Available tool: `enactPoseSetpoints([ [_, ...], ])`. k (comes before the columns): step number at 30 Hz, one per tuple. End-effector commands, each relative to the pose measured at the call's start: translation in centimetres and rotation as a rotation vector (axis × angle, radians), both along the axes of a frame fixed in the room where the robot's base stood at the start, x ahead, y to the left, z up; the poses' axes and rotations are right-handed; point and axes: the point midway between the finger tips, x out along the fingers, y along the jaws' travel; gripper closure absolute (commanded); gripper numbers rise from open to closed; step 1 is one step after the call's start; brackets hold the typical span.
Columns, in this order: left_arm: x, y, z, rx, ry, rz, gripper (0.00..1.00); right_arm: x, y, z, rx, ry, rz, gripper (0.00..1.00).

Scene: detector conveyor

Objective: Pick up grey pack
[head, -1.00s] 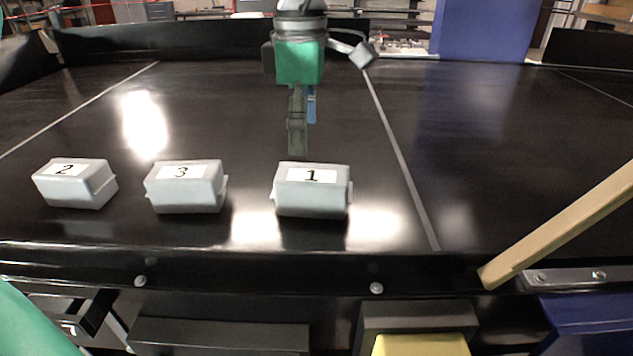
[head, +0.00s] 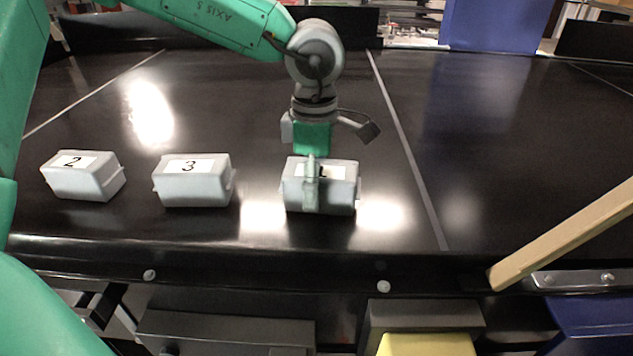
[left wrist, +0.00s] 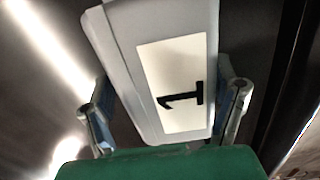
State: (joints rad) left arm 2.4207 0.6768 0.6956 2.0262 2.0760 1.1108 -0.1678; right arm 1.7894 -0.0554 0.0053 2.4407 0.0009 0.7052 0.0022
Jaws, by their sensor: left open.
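Three grey packs stand in a row on the black conveyor. Pack 1 (head: 338,193) is on the right, pack 3 (head: 194,186) in the middle and pack 2 (head: 83,182) on the left. My left gripper (head: 312,190) is lowered over pack 1, with a finger in front of its near side and partly hiding its label. In the left wrist view pack 1 (left wrist: 125,60) lies between the two fingers of my left gripper (left wrist: 165,110). The fingers are open, with visible gaps at both sides of the pack. My right gripper is not in view.
The black conveyor (head: 480,150) has free room behind and to the right of the packs. A wooden bar (head: 565,232) slants up at the right front edge. Grey boxes and a yellow item (head: 427,345) sit below the front edge.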

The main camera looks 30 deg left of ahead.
Motion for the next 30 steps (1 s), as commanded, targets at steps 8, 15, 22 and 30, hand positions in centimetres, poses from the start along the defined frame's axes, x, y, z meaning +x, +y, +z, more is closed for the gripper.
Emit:
enactPoseSetpoints([
  [8,0.1,-0.5,0.1,0.004,0.0,-0.001,0.9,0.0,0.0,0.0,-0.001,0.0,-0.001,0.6],
  [15,0.1,-0.1,0.2,0.0,-0.002,-0.001,0.9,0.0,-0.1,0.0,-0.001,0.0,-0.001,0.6],
  [22,0.1,0.0,2.9,-0.003,-0.008,0.0,0.9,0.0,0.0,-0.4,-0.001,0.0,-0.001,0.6],
  [30,0.1,-0.2,8.2,0.0,-0.006,-0.001,0.9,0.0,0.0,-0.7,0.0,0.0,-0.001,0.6],
])
